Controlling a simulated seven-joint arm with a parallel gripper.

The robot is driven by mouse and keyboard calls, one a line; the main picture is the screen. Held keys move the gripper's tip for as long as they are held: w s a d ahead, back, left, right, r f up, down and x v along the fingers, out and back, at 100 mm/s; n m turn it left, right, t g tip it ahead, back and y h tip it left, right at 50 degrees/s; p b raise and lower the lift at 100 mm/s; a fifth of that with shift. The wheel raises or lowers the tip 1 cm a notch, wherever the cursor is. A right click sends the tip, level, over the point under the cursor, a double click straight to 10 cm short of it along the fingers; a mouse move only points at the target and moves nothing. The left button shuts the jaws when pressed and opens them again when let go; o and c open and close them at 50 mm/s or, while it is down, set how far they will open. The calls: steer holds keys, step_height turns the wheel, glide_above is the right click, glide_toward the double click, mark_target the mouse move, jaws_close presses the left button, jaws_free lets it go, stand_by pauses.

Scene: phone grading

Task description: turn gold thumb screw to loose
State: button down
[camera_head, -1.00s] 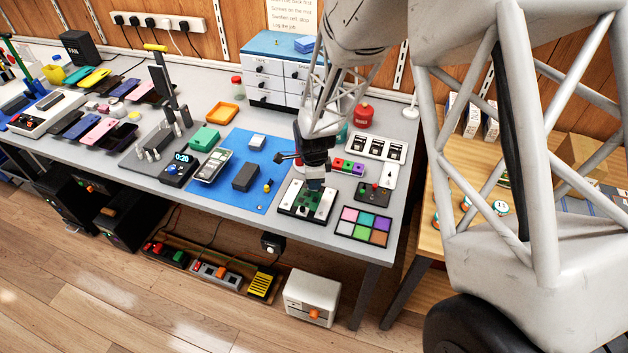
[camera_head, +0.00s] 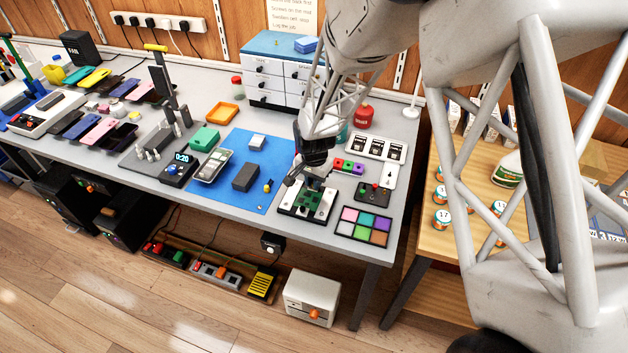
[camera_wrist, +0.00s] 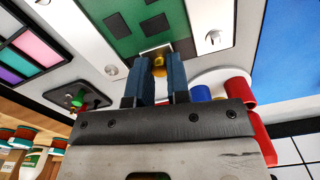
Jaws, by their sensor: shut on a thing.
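The gold thumb screw (camera_wrist: 159,70) shows in the wrist view between the two blue fingertips of my gripper (camera_wrist: 160,75), which is shut on it. It sits at the edge of a green circuit board (camera_wrist: 185,22) on a pale plate. In the head view my gripper (camera_head: 314,181) is over the back of the board fixture (camera_head: 322,212) near the table's front right. The screw itself is hidden there by the gripper. I cannot tell how far the screw is turned.
A colour palette (camera_head: 364,226) and a small switch box (camera_head: 373,192) lie right of the fixture. A row of coloured blocks (camera_head: 347,167) and a white tray (camera_head: 376,148) stand behind. The blue mat (camera_head: 228,186) is at left, with a dark box (camera_head: 245,177) on it.

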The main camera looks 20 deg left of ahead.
steer(key=n, duration=0.4)
steer(key=shift+n, duration=0.3)
steer(key=n, duration=1)
steer(key=shift+n, duration=0.4)
steer(key=n, duration=0.4)
steer(key=shift+n, duration=0.3)
steer(key=n, duration=0.4)
steer(key=shift+n, duration=0.3)
steer(key=n, duration=1.1)
steer(key=shift+n, duration=2.1)
